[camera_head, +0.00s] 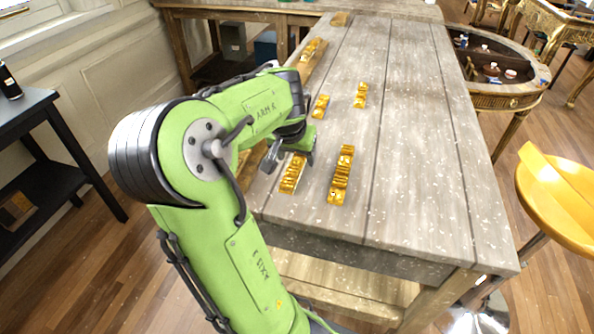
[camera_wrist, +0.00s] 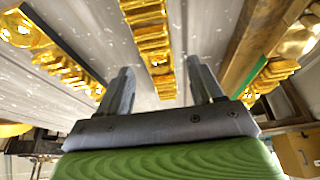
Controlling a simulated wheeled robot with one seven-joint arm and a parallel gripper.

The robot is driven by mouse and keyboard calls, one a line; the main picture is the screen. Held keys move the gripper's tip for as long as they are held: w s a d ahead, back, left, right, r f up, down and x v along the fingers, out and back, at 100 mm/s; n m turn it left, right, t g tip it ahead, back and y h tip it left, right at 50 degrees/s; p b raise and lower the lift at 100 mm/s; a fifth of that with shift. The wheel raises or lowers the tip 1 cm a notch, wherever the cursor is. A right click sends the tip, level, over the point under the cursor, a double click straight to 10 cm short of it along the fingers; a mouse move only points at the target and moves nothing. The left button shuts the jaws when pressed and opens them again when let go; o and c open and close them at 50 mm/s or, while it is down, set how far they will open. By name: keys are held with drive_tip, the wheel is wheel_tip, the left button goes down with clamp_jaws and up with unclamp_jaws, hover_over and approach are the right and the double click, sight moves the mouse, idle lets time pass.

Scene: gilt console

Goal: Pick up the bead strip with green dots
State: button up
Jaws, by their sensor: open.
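Several gold bead strips lie on the grey plank table; I cannot make out green dots on any of them. In the head view one strip (camera_head: 293,173) lies just in front of my gripper (camera_head: 290,157), and another strip (camera_head: 341,175) lies to its right. My gripper is open and empty. In the wrist view its two dark fingers (camera_wrist: 161,88) stand apart, with a gold strip (camera_wrist: 152,45) lined up between and beyond them. Another gold strip (camera_wrist: 58,52) shows at the left and gold pieces (camera_wrist: 272,75) at the right. My arm hides part of the table's left side.
Two smaller gold pieces (camera_head: 320,106) (camera_head: 361,95) lie farther back on the table (camera_head: 420,150). A wooden board (camera_head: 318,60) with gold pieces runs along the left edge. The table's right side is clear. A yellow stool (camera_head: 560,195) stands at the right.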

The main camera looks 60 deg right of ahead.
drive_tip(key=shift+d+f, duration=0.25)
drive_tip(key=shift+f, duration=0.25)
drive_tip(key=shift+r, duration=0.1)
drive_tip(key=c, duration=1.2)
